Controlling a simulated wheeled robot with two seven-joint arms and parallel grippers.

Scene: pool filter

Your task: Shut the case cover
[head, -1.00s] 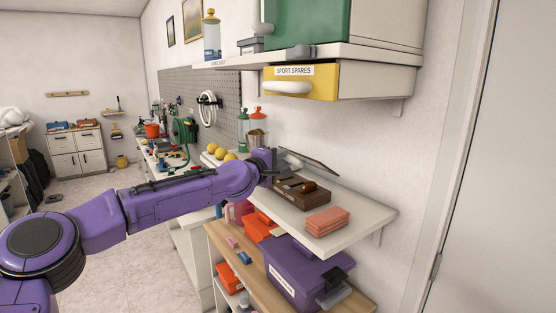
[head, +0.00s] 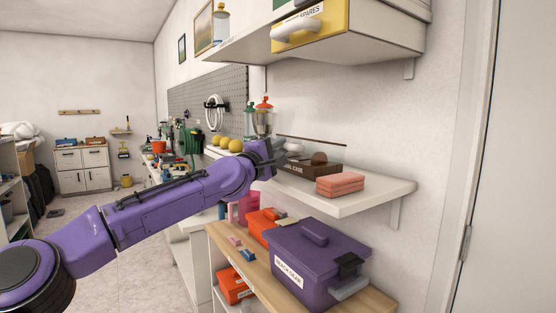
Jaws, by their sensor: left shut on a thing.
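A rounded brown thing (head: 319,159) shows in the case opening. My left gripper (head: 277,152) is at the left end of the case and appears shut on the cover's edge; the contact is small and partly hidden by my wrist. My right gripper is not in view.
Yellow balls (head: 228,144) and a red-topped dispenser (head: 264,117) stand behind my wrist. A purple bin (head: 318,262) stands below.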

